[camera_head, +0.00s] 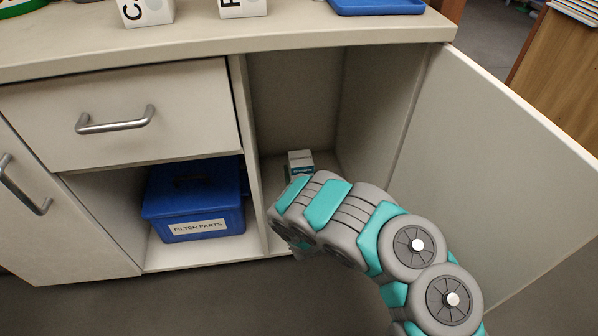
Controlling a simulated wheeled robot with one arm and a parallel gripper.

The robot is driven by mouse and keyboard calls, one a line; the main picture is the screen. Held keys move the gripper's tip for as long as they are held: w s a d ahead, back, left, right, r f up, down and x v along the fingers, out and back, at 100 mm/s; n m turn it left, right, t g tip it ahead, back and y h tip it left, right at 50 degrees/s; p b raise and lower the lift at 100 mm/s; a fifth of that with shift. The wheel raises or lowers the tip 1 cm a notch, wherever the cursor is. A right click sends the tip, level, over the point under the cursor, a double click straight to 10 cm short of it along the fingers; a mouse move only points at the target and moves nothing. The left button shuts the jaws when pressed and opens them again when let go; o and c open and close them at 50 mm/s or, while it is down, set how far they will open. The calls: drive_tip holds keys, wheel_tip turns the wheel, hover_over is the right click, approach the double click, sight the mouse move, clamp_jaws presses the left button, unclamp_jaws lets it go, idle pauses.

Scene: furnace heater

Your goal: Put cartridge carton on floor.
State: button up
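A small white carton with a teal band (300,159) stands inside the open right compartment of the cabinet, towards its back. It looks like the cartridge carton, but no label on it can be read. My arm reaches in from the lower right and ends at the compartment's front, just in front of the carton. The arm hides the carton's lower part. My gripper is hidden behind or below the last arm links, so its fingers do not show. The floor (200,305) in front of the cabinet is grey and bare.
The cabinet door (500,170) stands wide open on the right, close to my arm. A blue bin (195,190) labelled FILTER PARTS sits in the left compartment under a shut drawer (120,120). Two white boxes and a blue tray (377,6) are on the countertop.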

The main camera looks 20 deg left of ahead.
drive_tip(key=shift+f, duration=0.15)
drive_tip(key=o, duration=1.5)
drive_tip(key=shift+c, duration=0.2)
drive_tip(key=p+v, duration=0.3)
drive_tip(key=v, duration=0.9)
